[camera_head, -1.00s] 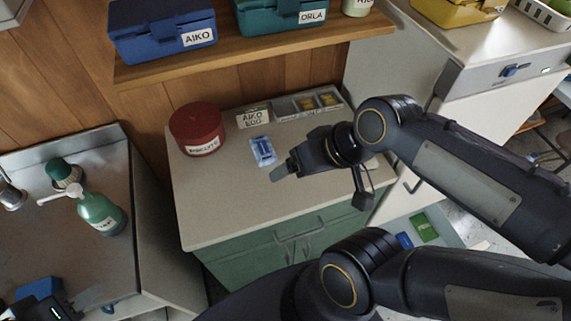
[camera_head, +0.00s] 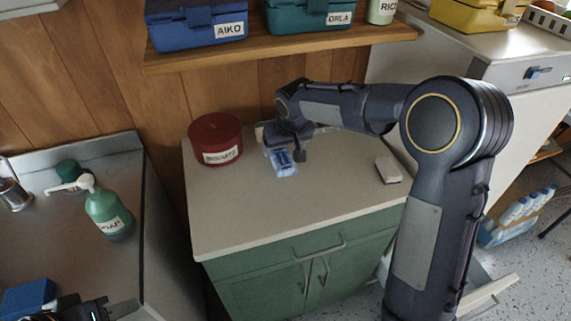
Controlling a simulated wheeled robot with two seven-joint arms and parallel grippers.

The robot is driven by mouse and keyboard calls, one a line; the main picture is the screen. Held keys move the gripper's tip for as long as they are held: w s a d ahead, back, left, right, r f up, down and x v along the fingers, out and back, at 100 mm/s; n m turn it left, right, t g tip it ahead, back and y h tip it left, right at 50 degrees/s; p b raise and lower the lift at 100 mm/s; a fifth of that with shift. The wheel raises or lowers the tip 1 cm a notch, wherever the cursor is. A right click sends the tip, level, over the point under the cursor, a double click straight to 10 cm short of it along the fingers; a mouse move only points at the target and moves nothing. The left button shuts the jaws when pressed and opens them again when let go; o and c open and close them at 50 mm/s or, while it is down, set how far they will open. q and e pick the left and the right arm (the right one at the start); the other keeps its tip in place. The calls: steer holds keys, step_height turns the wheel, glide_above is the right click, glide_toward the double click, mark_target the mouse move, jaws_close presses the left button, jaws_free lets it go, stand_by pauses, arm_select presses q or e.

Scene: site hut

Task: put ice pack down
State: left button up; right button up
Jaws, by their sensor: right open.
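A small blue-and-white packet, which looks like the ice pack (camera_head: 284,168), lies flat on the pale top of the green cabinet (camera_head: 260,215), right of the red biscuit tin (camera_head: 216,140). My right gripper (camera_head: 283,145) is open, at the packet's back edge. The wrist partly covers that edge, and I cannot tell whether the fingers touch it. My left gripper (camera_head: 122,308) shows only in part at the bottom left, over the steel counter. Its opening cannot be made out.
A white block (camera_head: 388,171) lies on the cabinet top's right side. A shelf (camera_head: 280,52) above holds a blue AIKO box (camera_head: 197,28) and a teal ORLA box (camera_head: 308,14). A soap bottle (camera_head: 106,214) and blue block (camera_head: 28,298) are at left. The cabinet top's front is clear.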

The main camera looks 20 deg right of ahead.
mark_target(283, 159)
steer(key=x, duration=0.3)
steer(key=p+x, duration=0.1)
steer(key=x, duration=0.1)
steer(key=shift+s+f, duration=0.15)
steer(key=shift+f, duration=0.25)
steer(key=shift+f+b, duration=0.2)
steer(key=shift+b, duration=0.25)
steer(key=c, duration=1.2)
steer(key=shift+r, duration=0.1)
